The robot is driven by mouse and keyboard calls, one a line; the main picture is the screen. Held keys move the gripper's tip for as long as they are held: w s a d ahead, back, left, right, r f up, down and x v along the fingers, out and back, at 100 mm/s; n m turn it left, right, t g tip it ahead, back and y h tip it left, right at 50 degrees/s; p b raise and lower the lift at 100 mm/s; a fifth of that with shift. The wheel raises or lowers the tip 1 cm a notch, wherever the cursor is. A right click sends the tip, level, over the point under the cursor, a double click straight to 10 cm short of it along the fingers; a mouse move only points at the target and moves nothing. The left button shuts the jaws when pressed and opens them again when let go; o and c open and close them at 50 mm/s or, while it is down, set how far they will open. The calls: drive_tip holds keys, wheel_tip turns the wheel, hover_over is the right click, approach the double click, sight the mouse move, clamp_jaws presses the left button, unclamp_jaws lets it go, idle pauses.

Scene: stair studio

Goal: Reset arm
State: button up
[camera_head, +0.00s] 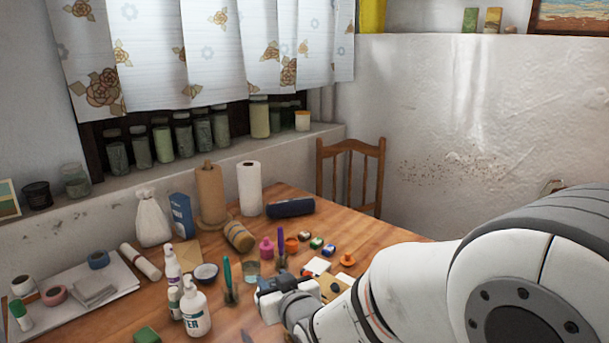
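My arm reaches in from the lower right over the wooden table (283,208). My gripper (268,288) is over the front part of the table, close to a glass (252,272) and to the right of a white pump bottle (195,310). The gripper is small in the view and partly hidden by my wrist. I cannot tell whether its fingers are open or shut, or whether anything is between them.
A paper towel roll (249,190), a brown roll (210,195), a white sack (153,220) and a blue box (181,215) stand toward the back. A white board (122,277) lies at left. A chair (351,172) stands beyond the table. Small items crowd around my gripper.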

drive_tip(key=s+d+r+m+g+h+p, duration=0.2)
drive_tip(key=d+r+g+h+p, duration=0.15)
drive_tip(key=d, duration=0.65)
drive_tip(key=s+d+r+m+g+h+p, duration=0.1)
drive_tip(key=s+d+r+g+p, duration=0.2)
drive_tip(key=s+d, duration=0.3)
drive_tip(key=s+d+r+m+g+h+p, duration=0.2)
drive_tip(key=s+d+r+g+p, duration=0.2)
drive_tip(key=s, duration=0.7)
drive_tip(key=d+r, duration=0.1)
drive_tip(key=d, duration=0.1)
drive_tip(key=shift+s+d+m+p, duration=0.2)
drive_tip(key=shift+d+m+p, duration=0.1)
drive_tip(key=shift+d+p, duration=0.1)
drive_tip(key=shift+h, duration=0.25)
